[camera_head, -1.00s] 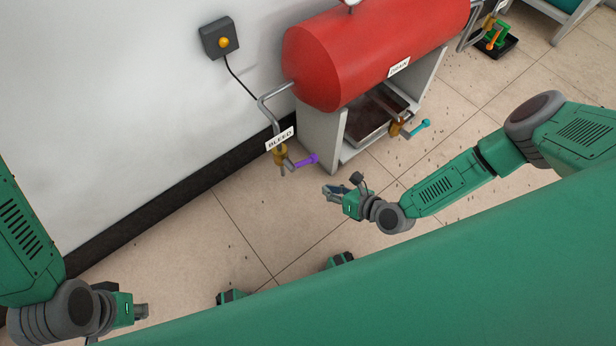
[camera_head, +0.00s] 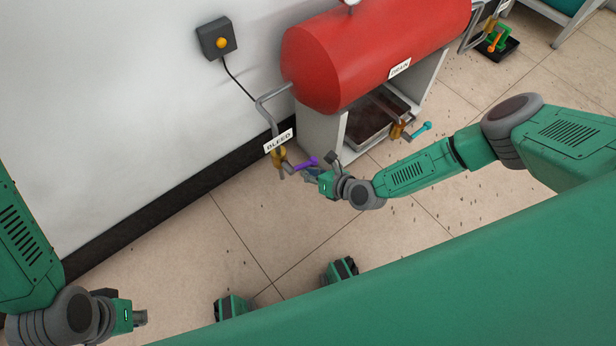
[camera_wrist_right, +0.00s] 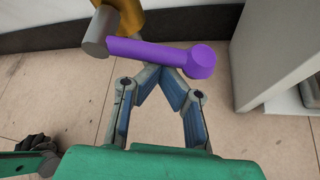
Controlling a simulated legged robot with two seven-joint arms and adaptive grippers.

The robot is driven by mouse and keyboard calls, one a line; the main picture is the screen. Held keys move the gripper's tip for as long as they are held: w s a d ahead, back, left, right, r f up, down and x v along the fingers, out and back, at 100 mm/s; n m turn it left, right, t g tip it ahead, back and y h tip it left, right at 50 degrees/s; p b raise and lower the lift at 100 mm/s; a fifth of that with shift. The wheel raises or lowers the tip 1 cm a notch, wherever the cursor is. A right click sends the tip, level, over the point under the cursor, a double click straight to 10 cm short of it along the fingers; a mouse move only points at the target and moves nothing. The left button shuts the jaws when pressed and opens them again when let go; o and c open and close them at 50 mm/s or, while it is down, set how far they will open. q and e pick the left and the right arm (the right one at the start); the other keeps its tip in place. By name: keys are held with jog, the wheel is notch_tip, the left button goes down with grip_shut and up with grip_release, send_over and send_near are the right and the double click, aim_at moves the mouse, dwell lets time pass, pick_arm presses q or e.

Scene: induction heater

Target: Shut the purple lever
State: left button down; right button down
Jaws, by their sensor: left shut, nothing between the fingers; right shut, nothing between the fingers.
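The purple lever (camera_head: 307,162) sticks out to the right from the brass valve (camera_head: 278,156) under the BLEED label (camera_head: 279,141). In the right wrist view the purple lever (camera_wrist_right: 160,54) lies across the picture, its round knob at the right end. My right gripper (camera_head: 309,173) is at the lever, just on the near side of it. In the wrist view its fingertips (camera_wrist_right: 160,72) meet just below the lever's bar, with nothing between them; whether they touch it I cannot tell. My left gripper (camera_head: 141,317) is shut and empty at the lower left, far from the lever.
The red tank (camera_head: 350,50) stands on a grey frame (camera_head: 325,140) right of the lever. A cyan lever (camera_head: 421,127) on another valve sits further right. A wall switch box (camera_head: 217,38) is at upper left. The floor (camera_head: 225,235) before the valve is clear.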

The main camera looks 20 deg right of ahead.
dwell(0.3)
jog(key=r+n+h+p, duration=0.1)
jog(key=d+r+n+h+p, duration=0.1)
jog(key=shift+w+n+t+h, duration=0.15)
jog(key=shift+n+t+h, duration=0.15)
jog(key=shift+n+h, duration=0.1)
dwell(0.4)
